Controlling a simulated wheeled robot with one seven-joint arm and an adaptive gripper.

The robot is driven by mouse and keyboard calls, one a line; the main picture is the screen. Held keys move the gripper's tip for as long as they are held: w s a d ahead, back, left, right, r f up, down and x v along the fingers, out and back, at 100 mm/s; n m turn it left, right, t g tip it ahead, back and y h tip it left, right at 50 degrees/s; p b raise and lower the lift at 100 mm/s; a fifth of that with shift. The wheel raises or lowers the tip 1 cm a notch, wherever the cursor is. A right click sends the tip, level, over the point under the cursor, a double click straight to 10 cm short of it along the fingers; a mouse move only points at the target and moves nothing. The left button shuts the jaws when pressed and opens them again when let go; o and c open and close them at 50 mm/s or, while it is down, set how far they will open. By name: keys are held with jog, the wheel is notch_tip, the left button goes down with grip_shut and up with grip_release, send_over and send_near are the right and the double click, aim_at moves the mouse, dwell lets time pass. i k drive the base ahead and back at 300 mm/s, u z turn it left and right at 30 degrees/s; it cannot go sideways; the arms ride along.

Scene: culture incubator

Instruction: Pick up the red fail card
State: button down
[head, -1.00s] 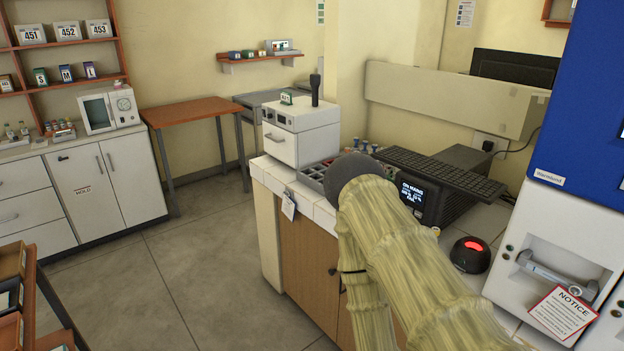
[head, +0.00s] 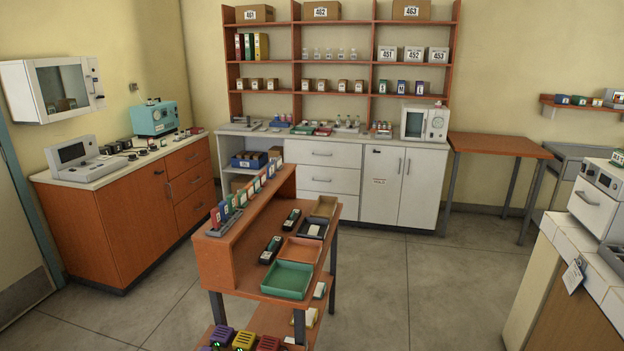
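No card that I can make out for certain as the red fail card shows. A row of upright coloured cards (head: 240,198) stands on the raised ledge of the wooden cart (head: 213,263) in the middle of the view. Their markings are too small to read, and I cannot tell whether one of them is the fail card. My gripper and arm are out of view.
The cart's lower top holds a green tray (head: 288,279), brown trays and dark handheld devices. White cabinets (head: 318,180) with shelves stand behind. A wooden counter (head: 130,215) is at left, a tiled counter (head: 560,290) at right. Floor is open right of the cart.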

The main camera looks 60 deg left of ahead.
aim_at(263, 182)
jog(key=z, duration=0.2)
jog(key=i, duration=0.45)
jog(key=u, duration=0.75)
jog(key=i, duration=1.85)
jog(key=u, duration=1.6)
jog(key=i, duration=1)
jog(key=u, duration=1.1)
jog(key=i, duration=0.2)
jog(key=u, duration=0.2)
